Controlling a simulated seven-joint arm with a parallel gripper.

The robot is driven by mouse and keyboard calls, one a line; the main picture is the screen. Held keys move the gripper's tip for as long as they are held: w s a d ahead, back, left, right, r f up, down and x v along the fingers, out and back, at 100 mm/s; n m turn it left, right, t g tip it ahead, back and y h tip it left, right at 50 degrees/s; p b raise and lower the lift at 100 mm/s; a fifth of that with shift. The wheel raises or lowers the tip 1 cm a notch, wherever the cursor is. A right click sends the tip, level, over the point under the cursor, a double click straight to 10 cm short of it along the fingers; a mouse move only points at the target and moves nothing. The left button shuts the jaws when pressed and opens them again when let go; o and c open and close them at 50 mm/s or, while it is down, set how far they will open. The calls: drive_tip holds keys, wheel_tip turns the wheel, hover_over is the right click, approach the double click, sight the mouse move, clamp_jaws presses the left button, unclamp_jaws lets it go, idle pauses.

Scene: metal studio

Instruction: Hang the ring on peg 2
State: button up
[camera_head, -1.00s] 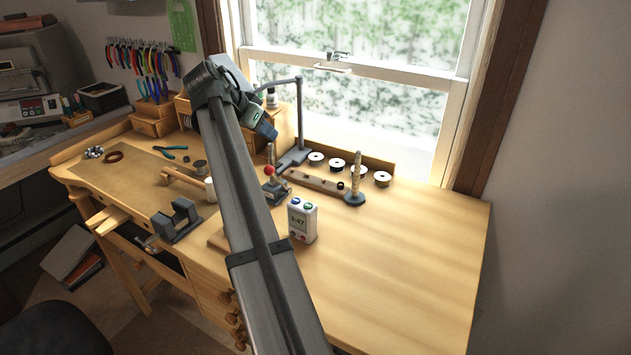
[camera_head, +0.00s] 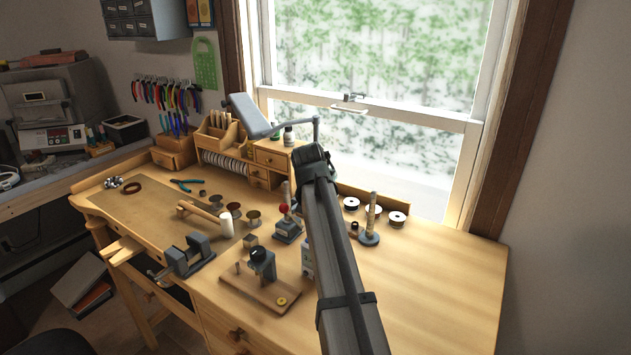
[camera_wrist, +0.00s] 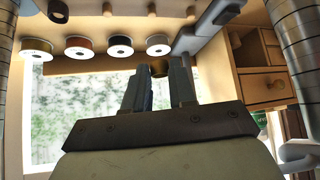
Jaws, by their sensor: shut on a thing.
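My gripper (camera_wrist: 160,70) shows in the wrist view with its two fingers close together around a small brass-coloured round piece, which looks like the ring (camera_wrist: 160,68). Only part of it shows between the fingertips. In the head view my arm hides the gripper and the ring. I cannot tell which is peg 2. In the head view a dark knob (camera_head: 353,228) shows just right of my arm; the arm covers what is beside it.
White-rimmed spools (camera_head: 397,218) sit along the back of the bench, left of the window's right edge. A ring-stick stand (camera_head: 371,222) is close to the right of my arm. A small drawer cabinet (camera_head: 273,160) stands behind left. The bench's right side (camera_head: 440,275) is clear.

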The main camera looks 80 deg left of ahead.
drive_tip(key=shift+f, duration=2.5)
drive_tip(key=shift+w+f, duration=0.1)
drive_tip(key=shift+f, duration=0.95)
drive_tip(key=o, duration=1)
